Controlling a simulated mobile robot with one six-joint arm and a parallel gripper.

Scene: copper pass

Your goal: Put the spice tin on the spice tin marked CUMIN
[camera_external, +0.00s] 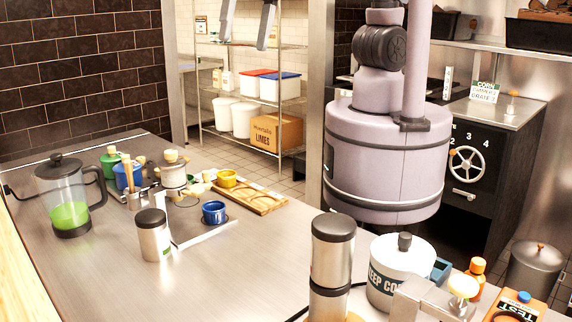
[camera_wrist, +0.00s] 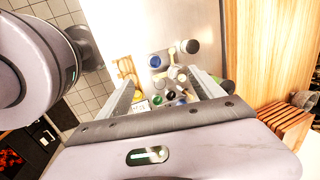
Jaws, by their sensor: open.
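One steel spice tin with a black lid (camera_external: 153,236) stands upright alone on the counter; it also shows in the wrist view (camera_wrist: 189,46). Another black-lidded tin (camera_external: 332,250) stands nearer the camera, apparently on top of a similar tin (camera_external: 328,303), whose base is cut off by the picture edge. No CUMIN marking is readable on any of them. My gripper (camera_external: 245,44) hangs high above the counter's far side, its fingers apart and empty. In the wrist view my gripper (camera_wrist: 160,80) points down towards the cluttered part of the counter.
A glass press with green liquid (camera_external: 70,213), a blue cup (camera_external: 213,212), a wooden board (camera_external: 250,198) and several small jars crowd around the lone tin. A white canister (camera_external: 399,270) stands right of the two tins. The counter's front middle (camera_external: 220,285) is clear.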

